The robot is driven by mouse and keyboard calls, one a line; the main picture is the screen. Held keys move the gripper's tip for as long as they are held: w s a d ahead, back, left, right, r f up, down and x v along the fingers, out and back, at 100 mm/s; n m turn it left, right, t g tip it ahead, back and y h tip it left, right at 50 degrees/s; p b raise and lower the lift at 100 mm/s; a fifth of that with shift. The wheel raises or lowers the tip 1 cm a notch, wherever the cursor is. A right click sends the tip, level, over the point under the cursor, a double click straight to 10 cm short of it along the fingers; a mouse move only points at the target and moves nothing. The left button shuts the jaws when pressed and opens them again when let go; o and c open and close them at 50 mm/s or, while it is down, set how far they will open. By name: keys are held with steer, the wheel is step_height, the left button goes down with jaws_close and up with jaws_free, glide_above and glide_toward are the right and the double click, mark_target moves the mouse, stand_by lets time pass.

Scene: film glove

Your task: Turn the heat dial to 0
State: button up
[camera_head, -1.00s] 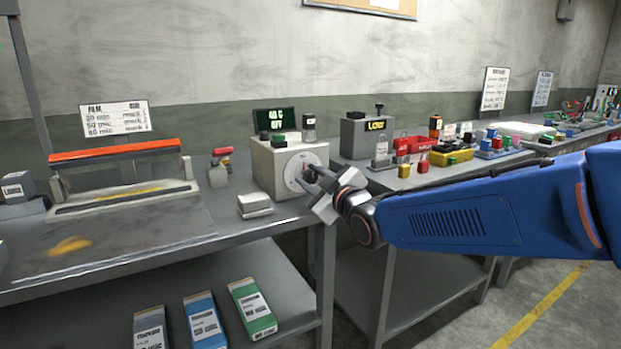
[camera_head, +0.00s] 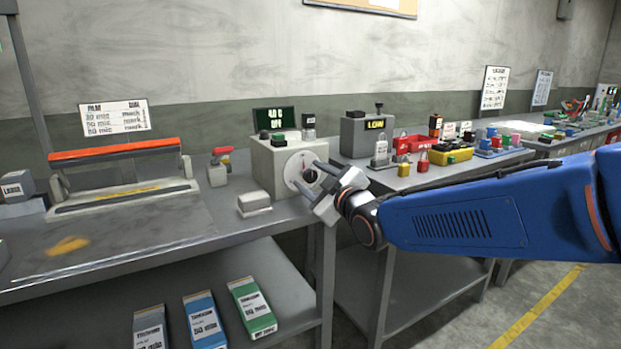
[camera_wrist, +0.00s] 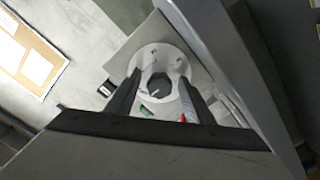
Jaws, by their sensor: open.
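The heat dial is a round white plate (camera_head: 296,168) with a dark knob (camera_head: 310,176) on the front of a pale grey box (camera_head: 264,170). My gripper (camera_head: 307,175) is open at the dial, with one finger above and one below the knob. In the wrist view the white plate (camera_wrist: 160,57) and dark knob (camera_wrist: 157,87) lie between my two dark fingers (camera_wrist: 160,95). I cannot tell whether the fingers touch the knob. The dial's setting is not readable. A dark display (camera_head: 274,118) with green text stands on the box.
A sealer with a red-orange bar (camera_head: 115,150) stands left on the bench. A small pale block (camera_head: 254,203) lies before the dial box. Film boxes (camera_head: 252,307) sit on the lower shelf.

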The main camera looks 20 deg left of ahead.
steer(key=v, duration=1.6)
steer(key=shift+s+d, duration=0.2)
steer(key=shift+d, duration=0.1)
